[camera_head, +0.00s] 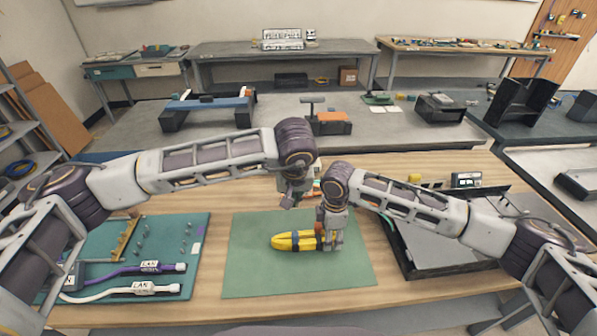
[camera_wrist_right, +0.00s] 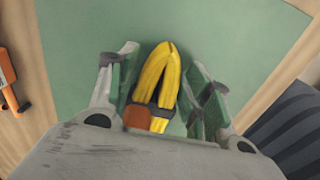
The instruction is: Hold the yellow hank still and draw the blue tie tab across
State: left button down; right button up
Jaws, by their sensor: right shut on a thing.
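The yellow hank (camera_head: 292,241) lies flat on the green mat (camera_head: 250,279), with a dark band (camera_head: 320,238) around its right part. My right gripper (camera_head: 331,246) is shut on the hank at that end, pointing down. In the right wrist view the hank (camera_wrist_right: 157,75) runs between the two fingers of the right gripper (camera_wrist_right: 165,88). A dark band and an orange-brown patch (camera_wrist_right: 138,116) show on it near the palm. No clearly blue tab can be made out. My left gripper (camera_head: 292,201) hangs above the mat's back edge, apart from the hank; its jaws are too small to read.
A teal board (camera_head: 110,269) with a purple cable (camera_head: 130,270) and a white cable (camera_head: 115,292) lies at the left. A dark open tray (camera_head: 440,262) stands right of the mat. An orange item (camera_wrist_right: 8,82) lies beside the mat. The mat's front is clear.

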jog(key=o, duration=1.2)
jog(key=shift+r, duration=0.15)
notch_tip(320, 180, up, 12)
jog(key=shift+f, duration=0.2)
dwell(0.4)
